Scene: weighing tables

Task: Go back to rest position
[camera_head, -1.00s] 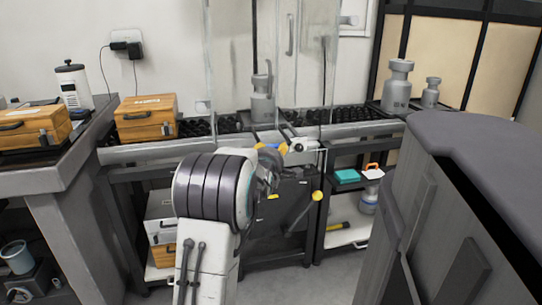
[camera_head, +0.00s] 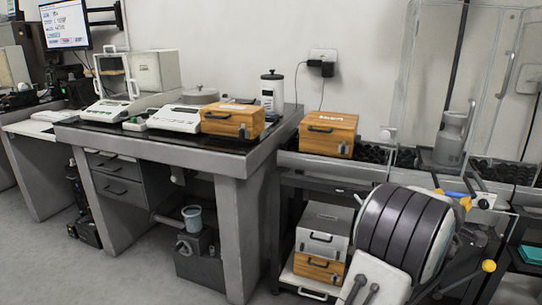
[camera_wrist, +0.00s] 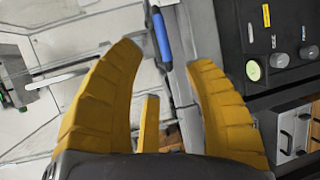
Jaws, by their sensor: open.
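A blue bar (camera_wrist: 162,40) shows beyond the gap between the fingertips. In the head view my arm is at the lower right, in front of the weight table (camera_head: 340,168).
A metal weight (camera_head: 450,140) stands inside a clear enclosure at the right. A wooden case (camera_head: 328,134) is on the weight table. Another wooden case (camera_head: 233,121) and a balance (camera_head: 174,119) are on the dark-topped table. Grey floor is free at the lower left.

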